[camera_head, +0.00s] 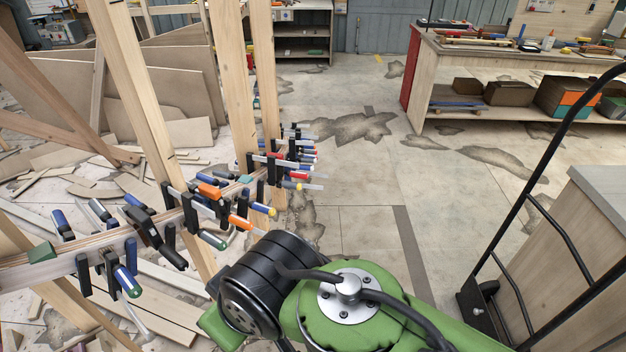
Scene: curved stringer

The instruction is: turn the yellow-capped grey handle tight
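A row of bar clamps runs along the curved wooden stringer (100,252), left of centre. One clamp handle with a yellow cap (298,186) shows at the right side of the far cluster; its grip looks greyish, but it is too small to be sure. A nearer handle with a yellow end (271,211) has a blue grip. I cannot tell how tight either one is. My green and black arm fills the bottom centre, nearer the camera than the clamps. My gripper is not visible.
Other handles stand close by, including an orange one (240,222) and a green-ended one (214,240). Upright timber posts (133,100) rise among the clamps. A black hand truck (530,200) and a cabinet (590,225) stand at right. The middle floor (355,195) is clear.

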